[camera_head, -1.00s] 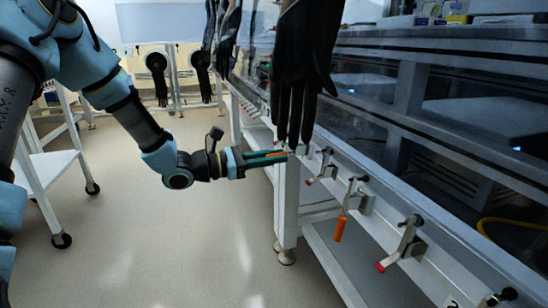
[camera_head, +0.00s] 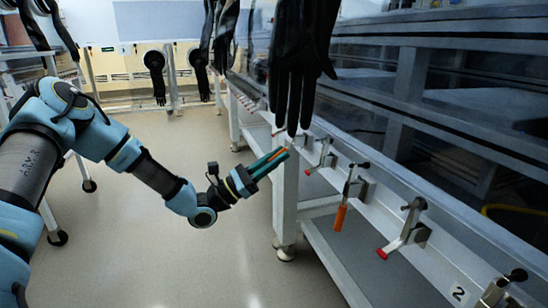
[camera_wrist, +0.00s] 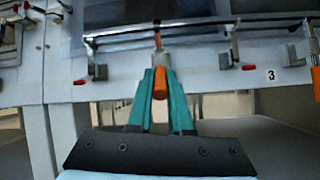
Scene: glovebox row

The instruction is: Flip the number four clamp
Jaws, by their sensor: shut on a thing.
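My gripper (camera_head: 280,157) is shut on an orange clamp handle (camera_wrist: 160,83), which lies between its two teal fingers in the wrist view. The handle slopes down and outward from the rail toward my wrist. Its metal arm (camera_wrist: 158,42) shows just beyond the fingertips. In the head view the clamp body is mostly hidden by the fingers and a hanging glove. No number label for this clamp is readable.
Other clamps line the rail: a red-tipped one (camera_head: 322,157), one with a hanging orange handle (camera_head: 340,217) and another red-tipped one (camera_head: 404,232). Black gloves (camera_head: 297,70) hang close above my gripper. A "3" label (camera_wrist: 271,75) is at right. The floor (camera_head: 150,240) is clear.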

